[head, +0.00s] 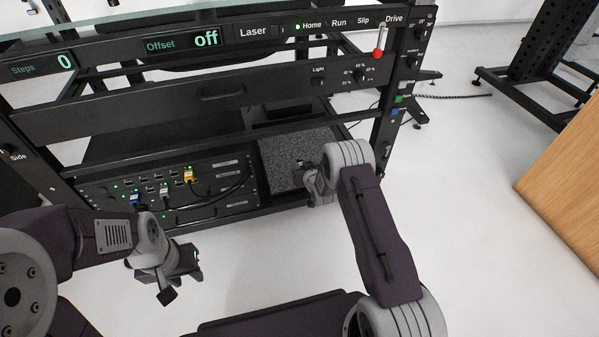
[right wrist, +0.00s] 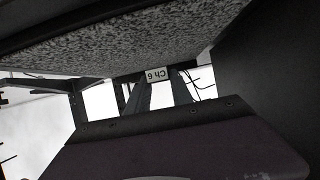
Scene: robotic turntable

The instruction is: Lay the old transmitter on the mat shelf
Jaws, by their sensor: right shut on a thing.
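The mat shelf, a speckled grey mat (head: 290,148), lies low in the rack to the right of the cabled panel. It fills the top of the right wrist view (right wrist: 120,45). My right gripper (head: 308,174) is at the mat's front right edge, its fingers reaching in over it. In the right wrist view its fingers (right wrist: 162,88) are shut on the transmitter, of which a small white face marked "Ch 6" (right wrist: 158,75) shows upside down, close to the mat. Most of its body is hidden. My left gripper (head: 184,282) is open and empty in front of the rack.
A panel with several plugged cables (head: 165,190) is left of the mat. Rack bars and a control strip (head: 250,32) run above it. A post with switches (head: 400,85) stands at the right. A wooden surface (head: 565,180) is far right. The white floor in front is clear.

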